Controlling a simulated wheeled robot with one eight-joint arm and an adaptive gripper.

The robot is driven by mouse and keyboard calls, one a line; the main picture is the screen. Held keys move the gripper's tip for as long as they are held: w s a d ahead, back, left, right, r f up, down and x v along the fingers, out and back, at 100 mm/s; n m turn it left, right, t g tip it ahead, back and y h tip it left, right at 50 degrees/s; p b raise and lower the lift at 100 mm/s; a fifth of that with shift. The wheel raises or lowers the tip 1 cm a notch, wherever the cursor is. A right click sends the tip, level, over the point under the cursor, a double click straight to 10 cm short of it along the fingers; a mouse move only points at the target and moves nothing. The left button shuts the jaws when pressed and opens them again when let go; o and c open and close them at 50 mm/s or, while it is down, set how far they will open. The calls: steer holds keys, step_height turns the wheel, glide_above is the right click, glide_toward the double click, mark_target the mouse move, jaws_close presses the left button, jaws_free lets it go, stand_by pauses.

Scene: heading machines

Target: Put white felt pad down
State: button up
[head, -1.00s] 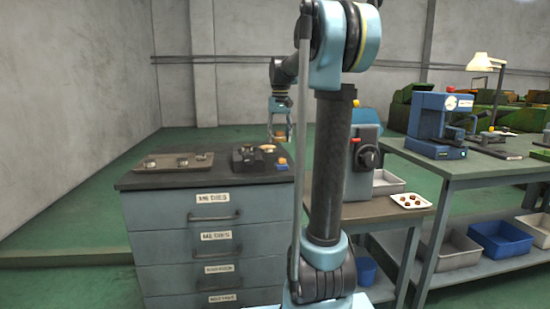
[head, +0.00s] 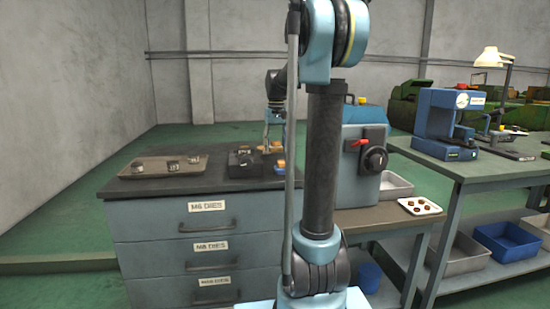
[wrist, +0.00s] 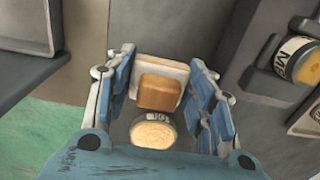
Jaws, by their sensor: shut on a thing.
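My gripper (wrist: 163,88) has blue-padded fingers on either side of a white felt pad (wrist: 145,65) with a tan-brown block (wrist: 160,92) on it. It is shut on this pad piece. A round item with a pale tan top (wrist: 153,132) and small lettering on its rim shows below the block in the wrist view. In the head view my gripper (head: 268,138) is low over the right part of the dark cabinet top (head: 205,182), partly hidden by my own arm. I cannot tell there whether the pad touches the top.
A metal tray (head: 140,171) with several small dies sits on the cabinet's left. A blue machine (head: 360,150) stands to the right. Bare cabinet top lies in front.

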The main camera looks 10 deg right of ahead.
mark_target(276, 141)
steer(key=shift+f, duration=2.05)
steer(key=o, duration=1.2)
step_height(276, 141, up, 12)
